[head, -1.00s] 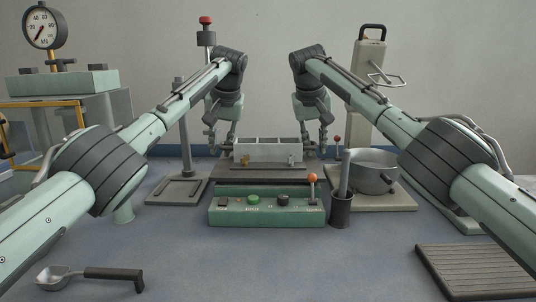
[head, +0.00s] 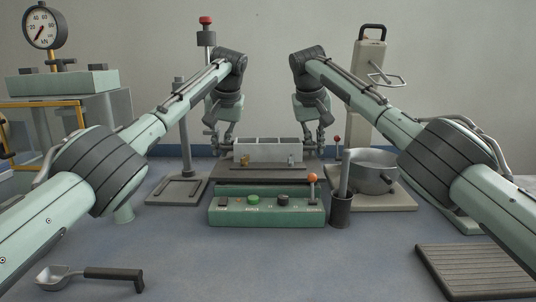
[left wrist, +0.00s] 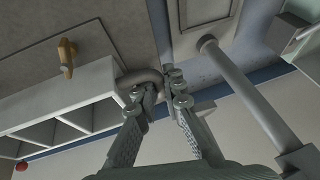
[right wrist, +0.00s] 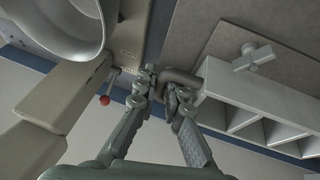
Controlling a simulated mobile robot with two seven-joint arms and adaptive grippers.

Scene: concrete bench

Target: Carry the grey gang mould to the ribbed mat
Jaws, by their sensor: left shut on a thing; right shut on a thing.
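The grey gang mould (head: 268,151) sits level on a dark raised plate behind a green control box, its open compartments in a row. My left gripper (head: 216,146) is shut on the handle at the mould's left end; that handle (left wrist: 139,77) shows between the fingers in the left wrist view. My right gripper (head: 321,148) is shut on the handle at the right end, and this handle (right wrist: 183,77) shows in the right wrist view. The ribbed mat (head: 482,270) lies bare at the front right of the bench.
The green control box (head: 266,210) with an orange-knobbed lever stands in front of the plate (head: 262,174). A dark cylinder (head: 341,205) and a grey pan (head: 372,174) stand to the right. A scoop (head: 90,273) lies front left. The front middle of the bench is clear.

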